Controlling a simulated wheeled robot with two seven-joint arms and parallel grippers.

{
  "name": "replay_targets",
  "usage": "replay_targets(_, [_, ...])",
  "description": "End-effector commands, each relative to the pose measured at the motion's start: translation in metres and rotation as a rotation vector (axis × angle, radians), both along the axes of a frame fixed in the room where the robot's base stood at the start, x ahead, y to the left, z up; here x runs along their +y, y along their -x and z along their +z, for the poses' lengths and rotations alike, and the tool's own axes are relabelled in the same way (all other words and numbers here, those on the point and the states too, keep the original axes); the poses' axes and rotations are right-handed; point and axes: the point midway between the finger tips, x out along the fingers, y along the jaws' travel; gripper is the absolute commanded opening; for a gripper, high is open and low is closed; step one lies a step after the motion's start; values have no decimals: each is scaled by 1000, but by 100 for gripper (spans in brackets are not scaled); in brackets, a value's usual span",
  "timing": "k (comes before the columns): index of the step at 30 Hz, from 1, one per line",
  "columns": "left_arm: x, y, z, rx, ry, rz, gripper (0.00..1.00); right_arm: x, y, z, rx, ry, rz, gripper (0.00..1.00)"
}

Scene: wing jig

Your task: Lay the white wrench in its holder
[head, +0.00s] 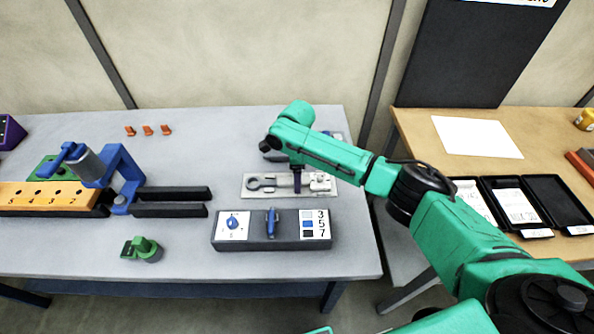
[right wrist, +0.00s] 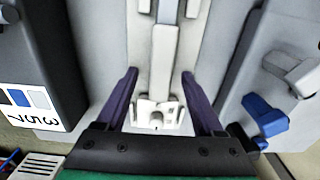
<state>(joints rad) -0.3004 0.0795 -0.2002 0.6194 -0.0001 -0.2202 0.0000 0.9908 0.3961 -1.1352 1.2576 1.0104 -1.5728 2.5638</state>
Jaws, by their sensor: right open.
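The white wrench (right wrist: 163,60) lies lengthwise along the pale holder plate (right wrist: 196,60) in the right wrist view, its notched end (right wrist: 158,113) nearest the camera. In the head view the holder plate (head: 248,194) lies on the grey table behind a grey box, with a ring shape at its left end. My right gripper (right wrist: 160,84) is open, with one dark purple finger on each side of the wrench and visible gaps to it. In the head view my right gripper (head: 297,186) points down over the plate. Whether the wrench is fully seated cannot be told. My left gripper is not in view.
The grey box (head: 254,243) with a blue handle and number labels stands in front of the plate. Another grey box (right wrist: 262,75) with a blue part stands behind. A blue clamp and orange board (head: 45,195) are at left. Table space between them is clear.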

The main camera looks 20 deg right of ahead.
Motion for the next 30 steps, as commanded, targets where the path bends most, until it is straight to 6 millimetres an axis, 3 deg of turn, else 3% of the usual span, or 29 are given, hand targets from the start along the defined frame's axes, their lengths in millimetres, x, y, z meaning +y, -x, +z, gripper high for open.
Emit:
replay_targets(5, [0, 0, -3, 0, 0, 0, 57, 0, -1, 29, -7, -2, 0, 70])
replay_targets(12, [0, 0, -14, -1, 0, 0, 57, 2, -2, 101, -8, -4, 2, 70])
replay_targets(16, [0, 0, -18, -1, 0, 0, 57, 1, -1, 129, -7, -2, 0, 70])
replay_targets(21, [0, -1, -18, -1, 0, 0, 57, 1, 0, 145, -3, -1, 0, 70])
replay_targets(30, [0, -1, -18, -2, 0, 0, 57, 1, 0, 145, -3, -1, 0, 70])
